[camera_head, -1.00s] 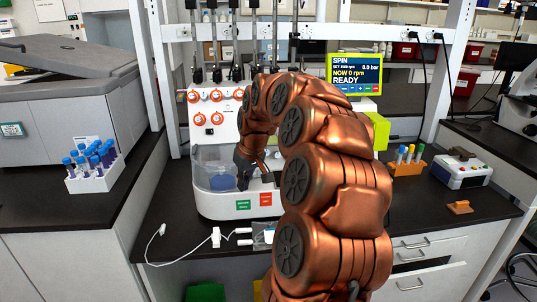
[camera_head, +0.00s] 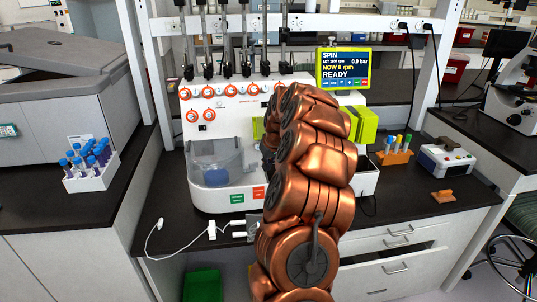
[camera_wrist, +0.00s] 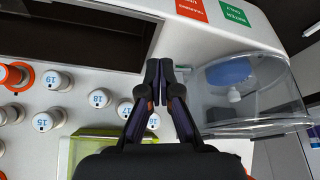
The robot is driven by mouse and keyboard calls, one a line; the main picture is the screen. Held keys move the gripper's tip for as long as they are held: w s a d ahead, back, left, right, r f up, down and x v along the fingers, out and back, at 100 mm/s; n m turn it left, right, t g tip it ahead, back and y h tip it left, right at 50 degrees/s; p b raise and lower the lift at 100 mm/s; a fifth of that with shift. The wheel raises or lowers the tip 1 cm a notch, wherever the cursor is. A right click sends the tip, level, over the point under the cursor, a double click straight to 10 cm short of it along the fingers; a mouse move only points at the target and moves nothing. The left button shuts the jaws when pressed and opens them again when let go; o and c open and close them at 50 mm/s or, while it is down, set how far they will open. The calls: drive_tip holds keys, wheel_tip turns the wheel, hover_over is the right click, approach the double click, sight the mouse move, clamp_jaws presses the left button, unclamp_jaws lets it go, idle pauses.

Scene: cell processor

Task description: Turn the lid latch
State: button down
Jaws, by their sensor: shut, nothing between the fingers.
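The white cell processor (camera_head: 222,133) stands on the dark bench, with a clear lid (camera_head: 207,178) over a blue part at its front left. The lid also shows at the right of the wrist view (camera_wrist: 262,108), and looks closed. A small grey-teal piece (camera_wrist: 184,72) at the lid's edge, partly behind my fingers, may be the latch; I cannot tell how it is turned. My gripper (camera_wrist: 158,66) is shut and empty, its tips over the panel just left of the lid; contact cannot be told. In the head view my arm mostly hides it.
Numbered white knobs (camera_wrist: 57,80) and a dark recess (camera_wrist: 75,32) lie left of my fingers in the wrist view. A yellow-green block (camera_wrist: 95,148) is close below. The screen (camera_head: 343,68) reads READY. A tube rack (camera_head: 90,168) stands left.

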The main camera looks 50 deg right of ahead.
sight(252, 167)
drive_tip(key=shift+w+d+f+p, duration=0.15)
drive_tip(key=shift+w+f+p, duration=0.15)
drive_tip(key=shift+w+f, duration=0.2)
drive_tip(key=shift+w+d+f+p, duration=0.15)
drive_tip(key=shift+w+f+p, duration=0.1)
drive_tip(key=shift+w+f, duration=0.2)
drive_tip(key=shift+w+d+p, duration=0.25)
drive_tip(key=shift+w+p, duration=0.05)
drive_tip(key=shift+w, duration=0.4)
drive_tip(key=shift+w+d+p, duration=0.2)
drive_tip(key=shift+w+p, duration=0.05)
drive_tip(key=shift+w, duration=0.4)
drive_tip(key=shift+a, duration=0.15)
drive_tip(key=shift+f, duration=0.1)
drive_tip(key=shift+b, duration=0.4)
